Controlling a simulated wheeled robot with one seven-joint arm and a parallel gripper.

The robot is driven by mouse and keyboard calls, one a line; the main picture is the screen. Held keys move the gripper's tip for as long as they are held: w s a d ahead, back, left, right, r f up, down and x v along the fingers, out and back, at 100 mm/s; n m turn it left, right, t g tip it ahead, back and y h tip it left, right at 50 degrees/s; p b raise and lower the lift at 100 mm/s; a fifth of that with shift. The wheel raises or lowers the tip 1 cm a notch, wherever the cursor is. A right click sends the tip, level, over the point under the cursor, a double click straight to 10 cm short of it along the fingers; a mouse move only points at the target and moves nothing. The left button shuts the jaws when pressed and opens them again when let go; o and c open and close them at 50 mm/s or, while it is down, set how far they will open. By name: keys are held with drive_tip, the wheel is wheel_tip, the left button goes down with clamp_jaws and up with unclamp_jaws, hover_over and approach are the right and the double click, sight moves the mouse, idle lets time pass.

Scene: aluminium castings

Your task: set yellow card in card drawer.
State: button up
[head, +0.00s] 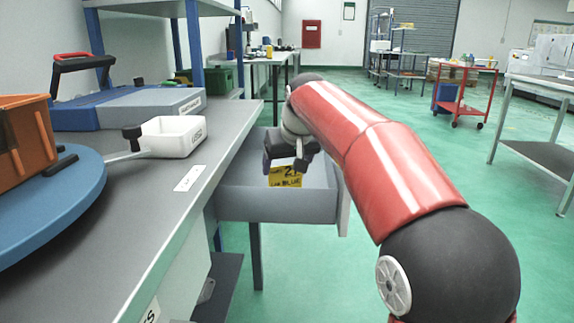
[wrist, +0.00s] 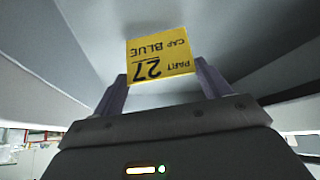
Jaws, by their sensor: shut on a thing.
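The yellow card (head: 285,177) has black print and hangs from my gripper (head: 287,160), over the open grey card drawer (head: 270,205). In the wrist view the card (wrist: 160,55) reads "PART 27 CAP BLUE", upside down, and sits between the two fingers of my gripper (wrist: 160,80). The gripper is shut on it. The drawer's grey walls surround the card in the wrist view. In the head view the card's lower edge is close to the drawer's front wall. I cannot tell whether it touches the drawer floor.
The workbench (head: 130,215) is left of the drawer. It bears a white tray (head: 172,137), a blue turntable (head: 50,210) with an orange bin (head: 22,142), and a blue-grey case (head: 130,108). A red cart (head: 463,92) stands far back right. Green floor lies open right of my arm.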

drive_tip(key=shift+f, duration=0.2)
drive_tip(key=o, duration=1)
drive_tip(key=shift+c, duration=0.2)
drive_tip(key=shift+s+r, duration=0.1)
drive_tip(key=shift+r, duration=0.4)
drive_tip(key=p+v, duration=0.2)
drive_tip(key=v, duration=0.9)
drive_tip(key=shift+s+d+r, duration=0.1)
drive_tip(key=shift+s+r, duration=0.05)
